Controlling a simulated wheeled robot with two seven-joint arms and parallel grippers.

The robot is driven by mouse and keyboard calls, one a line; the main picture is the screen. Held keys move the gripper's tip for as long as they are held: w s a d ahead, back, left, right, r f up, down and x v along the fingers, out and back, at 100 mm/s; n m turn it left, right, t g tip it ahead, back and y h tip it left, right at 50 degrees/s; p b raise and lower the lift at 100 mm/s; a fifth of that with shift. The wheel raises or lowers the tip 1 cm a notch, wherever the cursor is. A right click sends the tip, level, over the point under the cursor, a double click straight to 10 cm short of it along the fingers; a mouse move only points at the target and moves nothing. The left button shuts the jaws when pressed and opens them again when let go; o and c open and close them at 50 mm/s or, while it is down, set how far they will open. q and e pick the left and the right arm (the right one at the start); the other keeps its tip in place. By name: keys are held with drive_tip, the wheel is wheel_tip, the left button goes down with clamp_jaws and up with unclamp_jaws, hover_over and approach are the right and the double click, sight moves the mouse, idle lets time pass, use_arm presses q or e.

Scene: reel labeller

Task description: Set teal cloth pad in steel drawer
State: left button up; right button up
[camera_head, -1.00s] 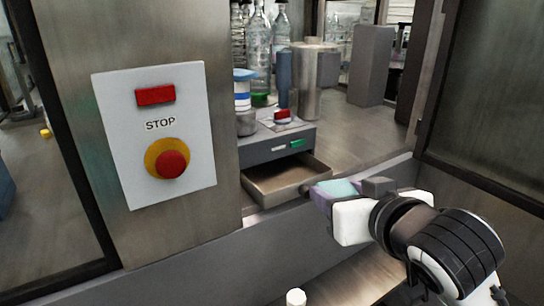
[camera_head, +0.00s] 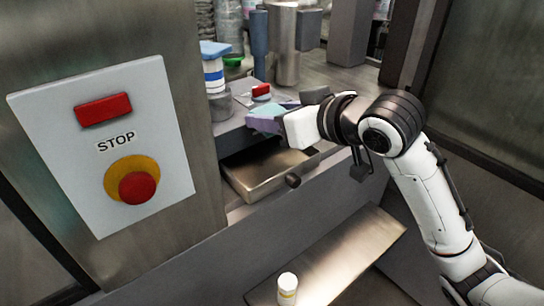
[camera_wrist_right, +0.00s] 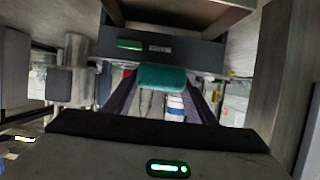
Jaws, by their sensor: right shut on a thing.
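The teal cloth pad (camera_head: 272,112) is held between the purple fingers of my right gripper (camera_head: 266,121). The wrist view shows the pad (camera_wrist_right: 162,78) with a purple finger on either side of it. The steel drawer (camera_head: 262,180) stands pulled out below a grey cabinet, with a dark round knob at its front. My right gripper and the pad are above the drawer, apart from its floor, and cover part of its back. My left gripper is not in view.
A panel with a red STOP button (camera_head: 138,187) stands at the left. A blue-and-white container (camera_head: 214,75) and a red button (camera_head: 261,91) sit on top behind the drawer. A steel column (camera_head: 285,45) stands farther back. A small white cylinder (camera_head: 288,287) is at the bottom.

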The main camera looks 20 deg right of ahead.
sight(273, 170)
wheel_tip(273, 170, down, 10)
drive_tip(key=shift+f, duration=0.15)
idle(0.3)
